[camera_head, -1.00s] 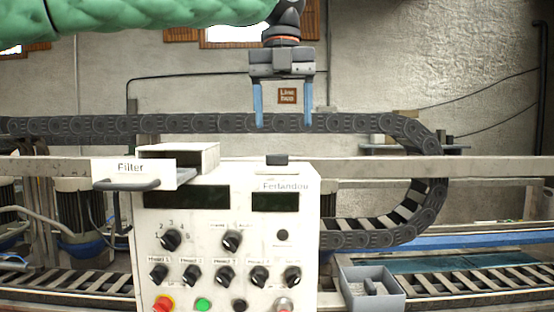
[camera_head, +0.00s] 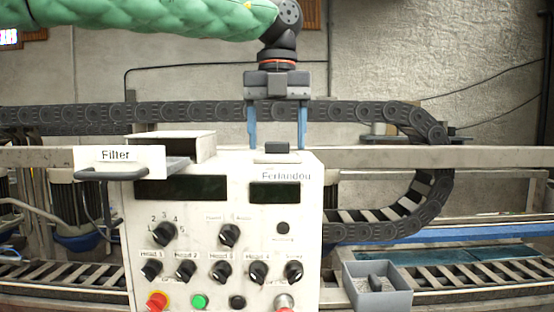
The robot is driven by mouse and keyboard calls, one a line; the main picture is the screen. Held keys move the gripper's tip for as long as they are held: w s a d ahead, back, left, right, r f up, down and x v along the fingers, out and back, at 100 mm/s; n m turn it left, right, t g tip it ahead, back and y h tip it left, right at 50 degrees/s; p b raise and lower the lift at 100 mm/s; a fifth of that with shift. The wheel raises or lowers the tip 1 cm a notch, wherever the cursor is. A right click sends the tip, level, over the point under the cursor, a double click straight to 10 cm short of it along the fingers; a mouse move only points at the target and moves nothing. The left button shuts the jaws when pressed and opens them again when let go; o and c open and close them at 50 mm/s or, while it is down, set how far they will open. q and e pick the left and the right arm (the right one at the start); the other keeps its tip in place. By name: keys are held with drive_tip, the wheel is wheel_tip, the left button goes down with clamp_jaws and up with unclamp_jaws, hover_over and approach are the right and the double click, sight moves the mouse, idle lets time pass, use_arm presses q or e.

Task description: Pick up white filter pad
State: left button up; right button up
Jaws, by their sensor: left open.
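My left gripper (camera_head: 277,141) hangs pointing down over the top of the white control box (camera_head: 305,212). Below and between the fingertips, a small dark block (camera_head: 277,147) sits on the box top. A thin pale patch (camera_head: 278,159) shows at the block's foot; I cannot tell whether this is the white filter pad. The open filter drawer (camera_head: 205,148), with its "Filter" label and dark handle, sticks out at the box's upper left. My right gripper is not in view.
Knobs and buttons cover the front of the control box. A grey open bin (camera_head: 398,299) stands at the lower right. A dark cable chain (camera_head: 340,112) and a pale rail (camera_head: 440,156) run across behind. The air right of my gripper is clear.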

use_arm(q)
drive_tip(key=shift+s, duration=0.25)
drive_tip(key=shift+w, duration=0.15)
drive_tip(key=shift+c, duration=0.3)
drive_tip(key=shift+w+f, duration=0.15)
drive_tip(key=shift+w, duration=0.15)
drive_tip(key=c, duration=1)
drive_tip(key=shift+s, duration=0.3)
